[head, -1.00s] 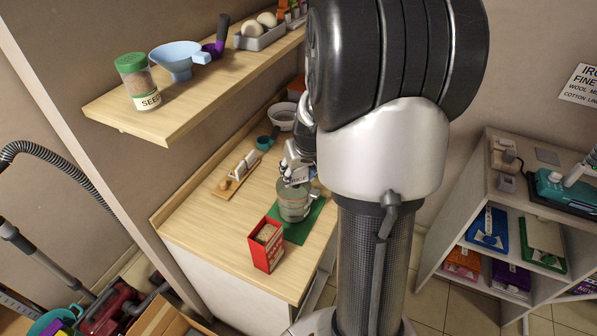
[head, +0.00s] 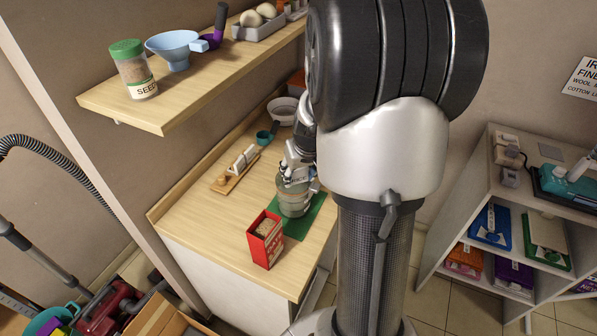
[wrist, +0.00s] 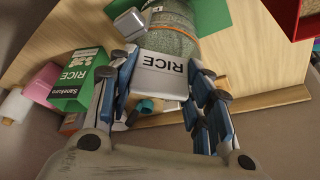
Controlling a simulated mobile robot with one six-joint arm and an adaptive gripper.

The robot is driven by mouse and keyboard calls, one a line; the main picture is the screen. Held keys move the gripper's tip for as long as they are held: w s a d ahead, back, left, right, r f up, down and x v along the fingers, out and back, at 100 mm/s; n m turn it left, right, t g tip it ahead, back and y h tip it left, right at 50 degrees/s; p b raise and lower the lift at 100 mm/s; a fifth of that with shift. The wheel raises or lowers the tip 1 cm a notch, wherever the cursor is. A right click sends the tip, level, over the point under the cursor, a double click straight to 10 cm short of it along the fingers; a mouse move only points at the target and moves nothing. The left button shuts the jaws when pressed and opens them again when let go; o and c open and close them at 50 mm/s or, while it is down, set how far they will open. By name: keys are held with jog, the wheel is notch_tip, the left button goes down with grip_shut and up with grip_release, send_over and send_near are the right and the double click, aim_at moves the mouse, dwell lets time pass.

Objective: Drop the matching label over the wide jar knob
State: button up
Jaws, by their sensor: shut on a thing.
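My gripper (wrist: 162,66) is shut on a pale label (wrist: 160,80) that reads RICE, upside down in the wrist view. The glass jar (wrist: 172,28) lies just beyond the label there. A grey, block-like part (wrist: 130,23) sticks out at the jar's side and looks like its knob. The label and this part appear apart, but the height between them cannot be told. In the head view my gripper (head: 291,170) is at the top of the jar (head: 294,197), which stands upright on a green mat (head: 305,225). My arm hides some of the jar's surroundings.
A red box (head: 265,240) stands close in front of the jar. A wooden rack (head: 237,172), a teal cup (head: 263,137) and a white bowl (head: 283,110) are behind. A green RICE box (wrist: 78,82) shows in the wrist view. The shelf (head: 165,112) overhangs at left.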

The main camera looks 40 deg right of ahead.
jog(key=shift+f+b, duration=0.4)
jog(key=shift+f, duration=0.05)
jog(key=o, duration=1.2)
jog(key=shift+c, duration=0.2)
jog(key=v, duration=1.2)
